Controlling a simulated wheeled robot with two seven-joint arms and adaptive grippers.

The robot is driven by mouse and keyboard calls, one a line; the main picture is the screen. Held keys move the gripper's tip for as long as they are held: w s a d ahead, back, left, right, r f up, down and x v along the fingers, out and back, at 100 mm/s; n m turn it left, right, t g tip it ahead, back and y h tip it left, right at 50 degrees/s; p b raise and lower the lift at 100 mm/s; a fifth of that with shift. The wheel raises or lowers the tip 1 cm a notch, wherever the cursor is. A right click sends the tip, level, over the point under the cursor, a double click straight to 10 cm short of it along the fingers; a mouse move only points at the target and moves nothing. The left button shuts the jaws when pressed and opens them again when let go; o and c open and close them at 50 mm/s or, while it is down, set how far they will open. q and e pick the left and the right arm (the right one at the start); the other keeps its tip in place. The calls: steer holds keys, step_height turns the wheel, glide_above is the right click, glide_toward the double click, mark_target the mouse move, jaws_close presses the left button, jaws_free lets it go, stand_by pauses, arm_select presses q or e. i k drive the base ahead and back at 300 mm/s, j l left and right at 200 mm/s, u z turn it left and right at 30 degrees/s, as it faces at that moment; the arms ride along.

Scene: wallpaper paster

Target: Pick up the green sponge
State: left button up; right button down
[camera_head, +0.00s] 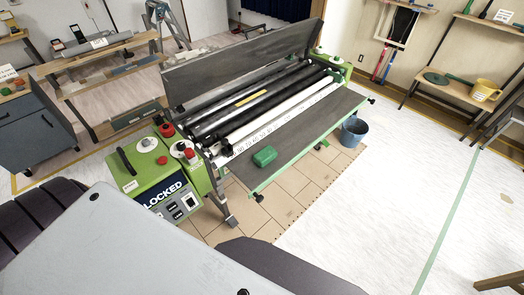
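The green sponge (264,156) lies on the grey front shelf (300,138) of the wallpaper pasting machine, near the shelf's left end. Nothing is touching it from above. Neither of my grippers shows in the head view. Dark parts at the lower left and bottom centre look like my arm links, but their ends are out of frame.
The machine's green control box (150,170), with a "LOCKED" display, stands left of the shelf. Rollers (265,100) lie behind the shelf. A blue bucket (354,130) hangs or stands at its right end. The floor to the right is mostly clear.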

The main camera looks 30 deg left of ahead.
mark_target(267, 154)
steer(key=i+l+u, duration=0.35)
steer(key=l, duration=0.25)
steer(key=i+l+u, duration=0.35)
steer(key=l, duration=0.3)
